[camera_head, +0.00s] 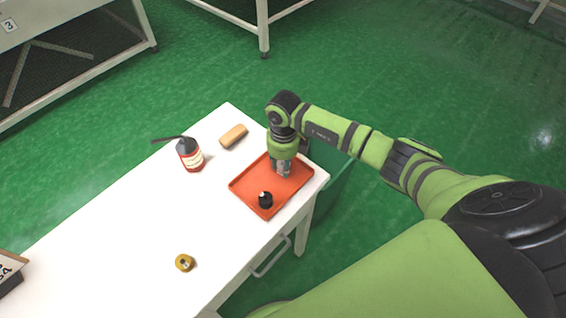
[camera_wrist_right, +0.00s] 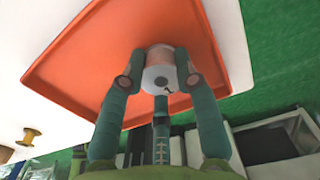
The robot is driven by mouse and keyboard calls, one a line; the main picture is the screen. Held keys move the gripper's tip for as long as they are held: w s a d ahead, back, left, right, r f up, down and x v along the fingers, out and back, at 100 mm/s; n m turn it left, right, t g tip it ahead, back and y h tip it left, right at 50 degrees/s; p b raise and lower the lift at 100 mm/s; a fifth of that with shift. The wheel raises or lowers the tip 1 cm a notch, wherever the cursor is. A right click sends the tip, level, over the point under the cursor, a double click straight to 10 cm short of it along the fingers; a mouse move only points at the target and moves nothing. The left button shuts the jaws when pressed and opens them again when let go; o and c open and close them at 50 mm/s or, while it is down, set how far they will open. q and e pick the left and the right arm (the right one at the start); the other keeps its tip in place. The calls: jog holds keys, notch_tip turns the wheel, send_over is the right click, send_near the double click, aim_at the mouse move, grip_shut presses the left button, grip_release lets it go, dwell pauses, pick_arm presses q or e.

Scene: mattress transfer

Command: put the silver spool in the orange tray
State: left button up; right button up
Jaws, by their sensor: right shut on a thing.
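The orange tray (camera_head: 245,184) lies on the white table near its right end. My right gripper (camera_head: 283,172) points down over the tray's far right part. In the right wrist view my right gripper (camera_wrist_right: 158,82) is shut on the silver spool (camera_wrist_right: 158,78), a pale cylinder with a copper-toned side and a dark mark on its end face. The orange tray (camera_wrist_right: 95,45) shows behind the spool. I cannot tell whether the spool touches the tray floor. In the head view the fingers mostly hide the spool. My left gripper is not in view.
A black object (camera_head: 265,200) sits in the tray's near corner. A red bottle with a black nozzle (camera_head: 190,155), a tan block (camera_head: 233,137) and a yellow spool (camera_head: 184,262) stand on the table (camera_head: 130,225). The table's middle is clear.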

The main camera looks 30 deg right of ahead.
jog(key=o, duration=1)
jog(key=shift+f, duration=0.1)
jog(key=shift+r+p, duration=0.3)
jog(key=shift+p, duration=0.05)
jog(key=shift+w+r, duration=0.1)
jog(key=shift+r, duration=0.3)
notch_tip(320, 180, up, 11)
jog(key=b, duration=0.2)
